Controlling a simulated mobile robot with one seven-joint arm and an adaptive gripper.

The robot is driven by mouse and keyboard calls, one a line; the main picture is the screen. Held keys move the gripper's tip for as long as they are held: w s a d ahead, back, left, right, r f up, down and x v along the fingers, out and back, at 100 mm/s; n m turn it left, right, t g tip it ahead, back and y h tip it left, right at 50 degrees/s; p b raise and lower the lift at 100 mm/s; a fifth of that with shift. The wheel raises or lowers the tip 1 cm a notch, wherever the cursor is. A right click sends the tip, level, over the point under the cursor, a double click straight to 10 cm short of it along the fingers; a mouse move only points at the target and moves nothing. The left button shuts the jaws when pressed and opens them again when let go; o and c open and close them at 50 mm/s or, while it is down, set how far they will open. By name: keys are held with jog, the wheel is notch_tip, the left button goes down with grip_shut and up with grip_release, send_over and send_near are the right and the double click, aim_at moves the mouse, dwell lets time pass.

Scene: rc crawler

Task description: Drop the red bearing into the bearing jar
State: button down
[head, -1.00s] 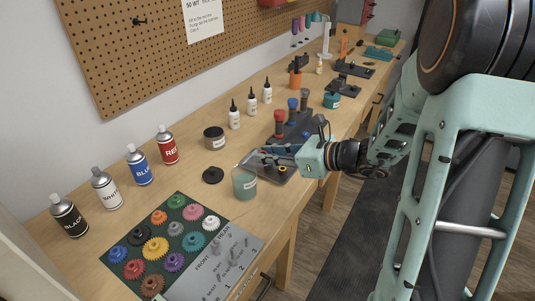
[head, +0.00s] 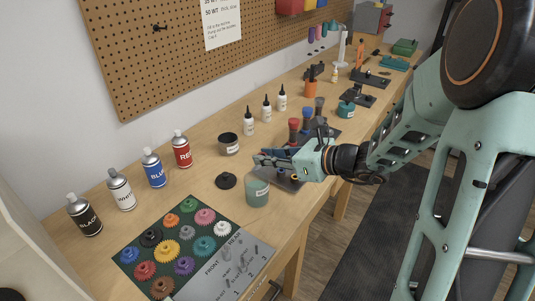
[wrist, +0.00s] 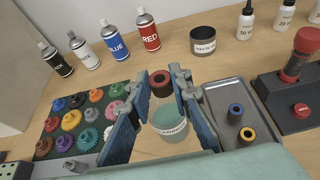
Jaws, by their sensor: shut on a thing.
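The red bearing (wrist: 160,82), a red ring with a dark centre, is pinched between the fingertips of my gripper (wrist: 163,78). In the head view my gripper (head: 262,162) is above the bearing jar (head: 257,191), and the bearing is too small to make out. The jar is teal, open and upright on the bench. In the wrist view the jar (wrist: 172,140) shows between the blue fingers, below the bearing, with a white label partly covered by a finger. The bearing is apart from the jar.
A black lid (head: 226,181) lies left of the jar. A grey tray (wrist: 222,92) at the right holds a blue and a yellow bearing. A waste tin (wrist: 203,41), spray cans and white bottles stand behind. A gear mat (wrist: 90,120) lies left.

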jog(key=shift+f, duration=0.8)
jog(key=c, duration=1.7)
grip_release()
jog(key=v, duration=1.2)
jog(key=shift+r, duration=0.1)
